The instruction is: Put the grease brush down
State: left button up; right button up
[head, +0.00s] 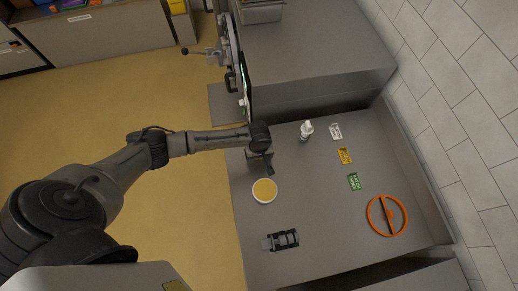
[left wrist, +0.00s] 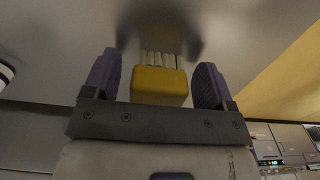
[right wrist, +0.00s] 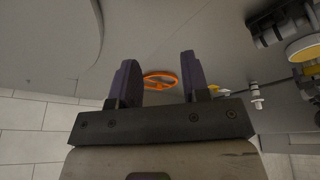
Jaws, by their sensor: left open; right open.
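The grease brush, a yellow block with pale bristles (left wrist: 160,84), shows in the left wrist view between the spread fingers of my left gripper (left wrist: 157,76). The bristles point away from the gripper, toward a grey surface. Whether the brush touches that surface or a finger I cannot tell. In the head view my left gripper (head: 266,163) is low over the left part of the grey counter, just behind a round yellow-filled tub (head: 264,191); the brush is not clearly visible there. My right gripper (right wrist: 158,76) is open and empty in the right wrist view.
A raised grey block (head: 310,60) stands behind. A tiled wall (head: 470,110) bounds the right.

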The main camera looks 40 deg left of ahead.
pick_arm(q)
notch_tip(320, 180, up, 12)
pick_arm(e)
jog(key=shift+a+r+p, duration=0.1)
jog(key=shift+r+p, duration=0.25)
jog(key=shift+w, duration=0.1)
pick_arm(q)
jog(key=s+d+f+m+t+h, duration=0.2)
jog(key=s+d+m, duration=0.5)
jog(key=s+d, duration=0.3)
jog(key=s+a+r+m+y, duration=0.1)
jog(key=s+a+m, duration=0.1)
jog(key=s, duration=0.4)
jog(key=s+a+r+m+t, duration=0.1)
jog(key=s+a+r+m, duration=0.1)
jog(key=s+m, duration=0.2)
jog(key=s, duration=0.3)
jog(key=shift+a+r+t+y, duration=0.15)
jog(key=shift+r+t+y, duration=0.15)
jog(key=shift+y, duration=0.1)
pick_arm(e)
jog(key=shift+r, duration=0.1)
